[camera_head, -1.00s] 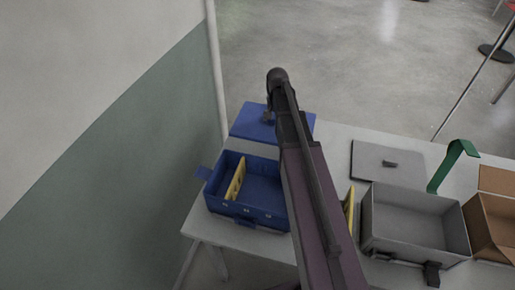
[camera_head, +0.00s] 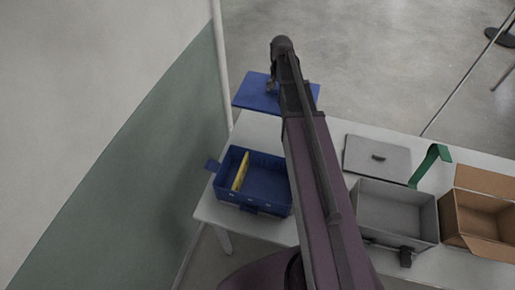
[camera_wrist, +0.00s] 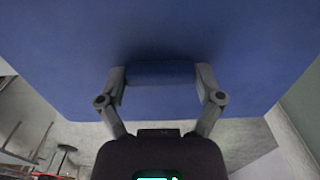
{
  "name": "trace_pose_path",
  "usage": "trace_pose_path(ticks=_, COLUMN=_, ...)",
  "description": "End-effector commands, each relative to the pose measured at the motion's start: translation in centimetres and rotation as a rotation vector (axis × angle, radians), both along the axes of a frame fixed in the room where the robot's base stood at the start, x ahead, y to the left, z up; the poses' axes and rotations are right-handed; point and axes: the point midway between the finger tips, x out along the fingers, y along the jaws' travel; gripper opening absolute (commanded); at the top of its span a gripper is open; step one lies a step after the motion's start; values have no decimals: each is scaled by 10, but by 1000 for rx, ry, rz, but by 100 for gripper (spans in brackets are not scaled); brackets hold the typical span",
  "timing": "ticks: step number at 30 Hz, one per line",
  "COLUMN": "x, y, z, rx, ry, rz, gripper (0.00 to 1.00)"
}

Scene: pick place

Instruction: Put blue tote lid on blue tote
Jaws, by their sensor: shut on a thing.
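The blue tote (camera_head: 268,203) stands open at the left end of the table, with a yellow piece (camera_head: 241,172) inside it. The blue tote lid (camera_head: 257,92) is beyond the tote at the table's far edge and looks raised off the table. My gripper (camera_head: 272,86) is at the lid, partly hidden by my arm. In the wrist view my gripper (camera_wrist: 160,76) is shut on the lid's handle (camera_wrist: 160,72), and the lid's blue face (camera_wrist: 250,40) fills most of the picture.
A grey tote (camera_head: 395,212) stands open to the right of my arm, with a grey lid (camera_head: 376,156) behind it. A green curved piece (camera_head: 428,163) and an open cardboard box (camera_head: 480,215) are farther right. A wall (camera_head: 150,150) and pole (camera_head: 221,65) are at left.

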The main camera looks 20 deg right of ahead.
Motion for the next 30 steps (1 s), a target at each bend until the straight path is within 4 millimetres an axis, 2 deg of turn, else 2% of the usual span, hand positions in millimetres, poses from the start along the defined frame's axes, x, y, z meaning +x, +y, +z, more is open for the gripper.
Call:
trace_pose_path(ticks=1, x=0, y=0, z=9, rx=0, ry=0, rz=0, gripper=26)
trace_pose_path(ticks=6, x=0, y=0, z=15, rx=0, ry=0, rz=0, gripper=26)
trace_pose_path(ticks=30, x=1, y=3, z=15, rx=0, ry=0, rz=5, gripper=26)
